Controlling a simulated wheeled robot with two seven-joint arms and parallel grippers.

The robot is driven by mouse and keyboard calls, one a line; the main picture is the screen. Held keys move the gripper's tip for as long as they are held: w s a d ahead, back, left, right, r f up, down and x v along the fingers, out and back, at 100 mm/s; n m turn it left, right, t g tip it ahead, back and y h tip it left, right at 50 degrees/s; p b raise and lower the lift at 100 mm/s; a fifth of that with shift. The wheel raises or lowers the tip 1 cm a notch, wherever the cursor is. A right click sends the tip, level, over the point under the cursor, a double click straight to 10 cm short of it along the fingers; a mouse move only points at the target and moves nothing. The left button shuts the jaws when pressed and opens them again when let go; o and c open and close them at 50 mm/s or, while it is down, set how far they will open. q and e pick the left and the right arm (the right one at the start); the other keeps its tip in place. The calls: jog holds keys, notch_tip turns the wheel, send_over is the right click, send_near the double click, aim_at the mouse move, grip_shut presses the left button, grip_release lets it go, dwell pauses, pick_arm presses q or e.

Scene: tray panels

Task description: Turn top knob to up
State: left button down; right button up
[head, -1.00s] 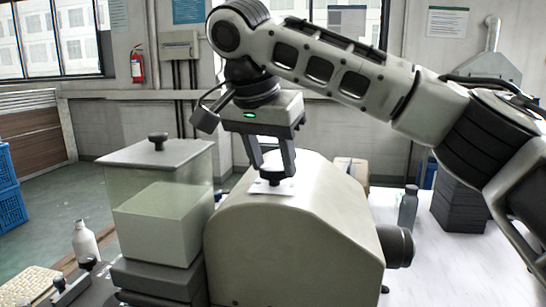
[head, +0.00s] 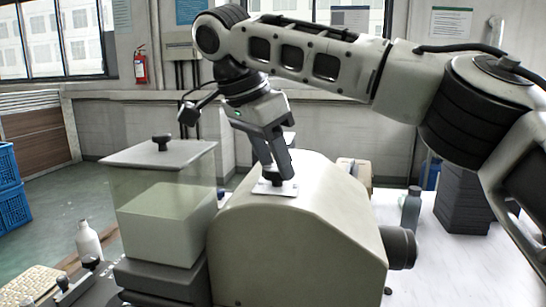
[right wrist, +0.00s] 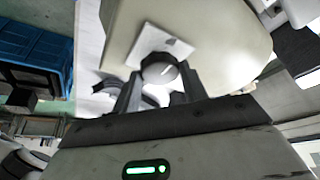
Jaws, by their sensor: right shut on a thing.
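The top knob (head: 271,181) is a small dark round knob on a white square plate (head: 288,190), on top of the cream rounded housing (head: 300,230). My right gripper (head: 276,171) reaches down from above and is shut on the knob, seen nearly edge-on in the head view. In the right wrist view the knob (right wrist: 158,69) sits between the two dark fingers of the gripper (right wrist: 160,84), with a short white line on its face. A small dark mark shows on the plate (right wrist: 180,47). My left gripper is out of view.
A clear box with a grey lid (head: 180,153) and dark handle stands left of the housing. A dark cylinder (head: 400,247) sticks out of the housing's right side. A grey bottle (head: 411,210) and dark stacked blocks (head: 463,200) stand at right on the white table.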

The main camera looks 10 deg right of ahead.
jog(key=o, duration=1)
jog(key=shift+c, duration=0.2)
